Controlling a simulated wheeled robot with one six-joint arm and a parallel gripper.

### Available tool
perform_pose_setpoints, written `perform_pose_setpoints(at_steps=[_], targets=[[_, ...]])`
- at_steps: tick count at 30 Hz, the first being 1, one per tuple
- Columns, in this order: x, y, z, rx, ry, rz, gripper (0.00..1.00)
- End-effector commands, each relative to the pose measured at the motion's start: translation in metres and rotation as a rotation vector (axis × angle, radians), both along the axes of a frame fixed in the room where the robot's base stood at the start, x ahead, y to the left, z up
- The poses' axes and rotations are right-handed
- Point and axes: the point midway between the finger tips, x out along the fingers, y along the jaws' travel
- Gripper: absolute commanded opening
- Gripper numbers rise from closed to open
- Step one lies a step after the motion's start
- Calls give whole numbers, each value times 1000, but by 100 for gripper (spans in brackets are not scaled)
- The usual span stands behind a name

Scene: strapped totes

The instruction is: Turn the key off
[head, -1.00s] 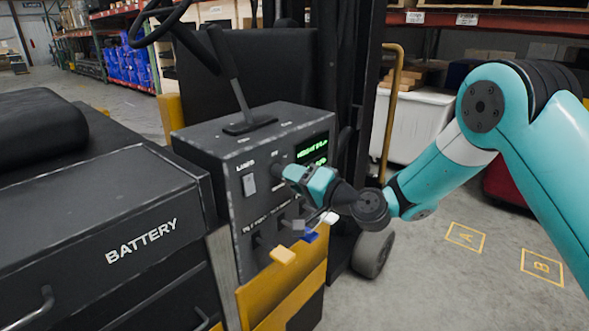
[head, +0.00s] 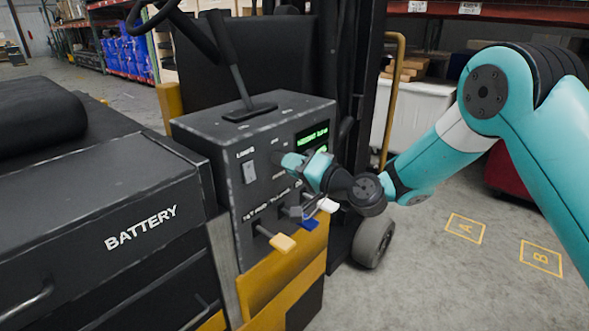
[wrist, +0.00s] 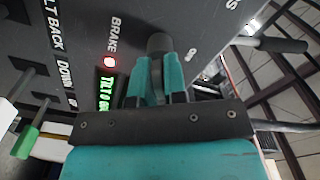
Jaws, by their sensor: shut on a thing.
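The key shows as a dark round knob (wrist: 160,43) on the control panel, next to an ON label in the wrist view. My gripper (wrist: 158,72) is shut on it, one teal finger on each side. In the head view my gripper (head: 288,162) reaches the front of the dark control box (head: 225,185) from the right, between the light switch and the green display. The key is hidden there behind the fingers. In the wrist view a red lamp (wrist: 110,61) beside the BRAKE label is lit, and the green display (wrist: 106,88) is lit.
A tall lever (head: 238,85) stands on the box top. The floor to the right is open.

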Motion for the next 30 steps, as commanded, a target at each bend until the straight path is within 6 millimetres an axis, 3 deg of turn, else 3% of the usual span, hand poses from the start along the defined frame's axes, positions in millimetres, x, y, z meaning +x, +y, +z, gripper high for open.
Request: perform_pose_setpoints(at_steps=[9, 30], targets=[[0, 0, -9, -140, -185, -1, 0], [0, -1, -7, -515, -662, -1, 0]])
